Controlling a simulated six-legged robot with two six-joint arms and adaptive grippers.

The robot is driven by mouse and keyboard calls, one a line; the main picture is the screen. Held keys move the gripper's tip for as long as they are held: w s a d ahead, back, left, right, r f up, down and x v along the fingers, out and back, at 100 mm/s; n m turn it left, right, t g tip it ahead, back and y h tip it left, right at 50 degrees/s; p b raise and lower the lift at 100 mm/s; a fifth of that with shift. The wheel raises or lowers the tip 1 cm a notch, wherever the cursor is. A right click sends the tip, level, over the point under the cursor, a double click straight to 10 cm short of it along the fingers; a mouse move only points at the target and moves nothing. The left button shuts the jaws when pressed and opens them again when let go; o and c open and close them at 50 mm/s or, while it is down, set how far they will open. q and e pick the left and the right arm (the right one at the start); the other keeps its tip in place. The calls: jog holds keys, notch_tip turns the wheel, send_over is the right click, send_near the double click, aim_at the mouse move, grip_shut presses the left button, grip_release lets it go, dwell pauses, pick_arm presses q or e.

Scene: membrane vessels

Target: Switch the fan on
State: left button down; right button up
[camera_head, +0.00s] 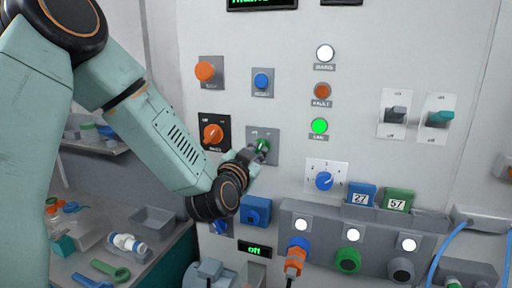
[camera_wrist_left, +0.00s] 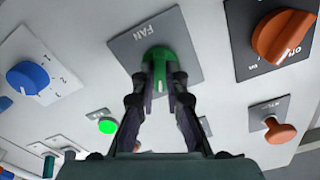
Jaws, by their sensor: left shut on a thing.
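The fan switch is a green knob (camera_wrist_left: 159,62) on a grey plate marked FAN (camera_wrist_left: 186,43) in the left wrist view. In the head view the green knob (camera_head: 263,145) shows near the middle of the panel, partly hidden by my gripper. My left gripper (camera_wrist_left: 160,82) has its two fingers closed on the green knob, one on each side. In the head view the left gripper (camera_head: 254,156) reaches the knob from the lower left. My right gripper is in neither view.
An orange knob (camera_head: 212,133) is left of the fan switch, and a blue button (camera_head: 262,81) is above it. A blue dial (camera_head: 323,181) is at lower right. A green lamp (camera_head: 319,126) is lit. A small display (camera_head: 255,249) below reads "off". A cluttered bench (camera_head: 150,259) stands at left.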

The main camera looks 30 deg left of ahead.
pick_arm(q)
jog(key=shift+w+a+r+m+p, duration=0.1)
jog(key=shift+r+m+p, duration=0.2)
jog(key=shift+m, duration=0.3)
jog(key=c, duration=1.4)
grip_release()
jog(key=o, duration=0.7)
jog(key=shift+w+f, duration=0.15)
jog(key=shift+f, duration=0.15)
jog(key=shift+s, duration=0.25)
jog(key=v, duration=0.7)
jog(key=shift+s, duration=0.2)
